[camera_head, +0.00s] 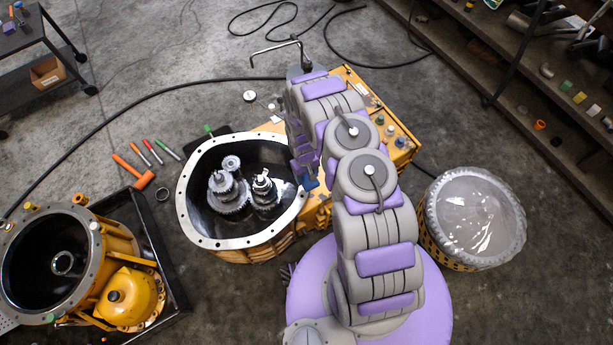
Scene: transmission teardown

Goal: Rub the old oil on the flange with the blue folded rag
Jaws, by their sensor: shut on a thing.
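The flange (189,218) is the pale metal ring with bolt holes around the open top of the yellow transmission housing (262,249). Gears on shafts (229,190) stand inside the dark housing. My gripper (307,174) is at the right side of the flange, pointing down and mostly hidden by my arm. It is shut on the blue rag (311,184), of which only a small blue patch shows by the flange's right edge. I cannot tell whether the rag touches the flange. Old oil on the flange is not clear at this size.
A second yellow housing (128,296) lies in a black tray (176,290) at lower left. Hand tools and an orange mallet (136,174) lie on the floor. A wrapped round drum (475,217) stands right, shelves (540,75) at upper right, and a black cable (120,108) crosses the floor.

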